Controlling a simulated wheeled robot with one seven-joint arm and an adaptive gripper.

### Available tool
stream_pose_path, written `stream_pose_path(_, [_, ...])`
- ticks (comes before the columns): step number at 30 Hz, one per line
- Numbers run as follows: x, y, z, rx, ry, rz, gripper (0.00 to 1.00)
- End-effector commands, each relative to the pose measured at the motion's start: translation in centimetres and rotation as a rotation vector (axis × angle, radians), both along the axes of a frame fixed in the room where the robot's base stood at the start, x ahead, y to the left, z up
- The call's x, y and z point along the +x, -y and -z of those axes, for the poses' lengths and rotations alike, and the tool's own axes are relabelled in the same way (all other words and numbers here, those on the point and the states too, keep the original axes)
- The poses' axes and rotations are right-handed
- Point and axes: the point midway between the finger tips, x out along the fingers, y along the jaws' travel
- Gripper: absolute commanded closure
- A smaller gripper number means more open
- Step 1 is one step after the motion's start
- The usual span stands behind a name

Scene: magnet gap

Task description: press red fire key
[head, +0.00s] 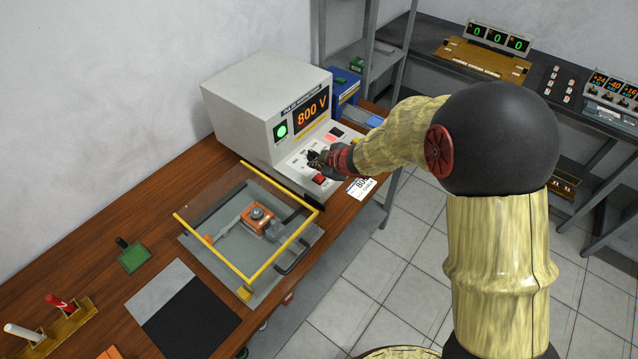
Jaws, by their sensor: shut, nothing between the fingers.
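The grey-white pulse magnetizer box (262,105) stands on the wooden bench. Its display (311,109) reads 800 V in orange, and a round green light (282,131) glows beside it. A red key (319,180) in a dark surround sits near the front edge of its sloped control panel. My gripper (314,159) is shut and empty, with its dark fingertips over the panel, a little behind the red key in the picture. I cannot tell whether the fingertips touch the panel. The gripper hides part of the panel controls.
A clear-topped fixture with a yellow frame (248,281) holds an orange part (258,220) in front of the box. A white card reading 800 (361,188) lies at the bench edge. Metal shelving (376,55) stands behind. The bench holds a green pad (133,258).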

Motion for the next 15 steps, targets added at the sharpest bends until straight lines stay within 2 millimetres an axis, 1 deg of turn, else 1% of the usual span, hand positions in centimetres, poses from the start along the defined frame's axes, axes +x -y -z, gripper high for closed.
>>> stream_pose_path(1, [0.0, 0.0, 1.1, 0.0, -0.002, 0.001, 1.0])
stream_pose_path(4, [0.0, 0.0, 1.9, 0.0, -0.001, -0.001, 1.0])
stream_pose_path(8, [0.0, 0.0, 2.2, 0.0, 0.0, 0.0, 1.0])
stream_pose_path(15, [0.0, 0.0, 2.2, 0.0, 0.0, 0.0, 1.0])
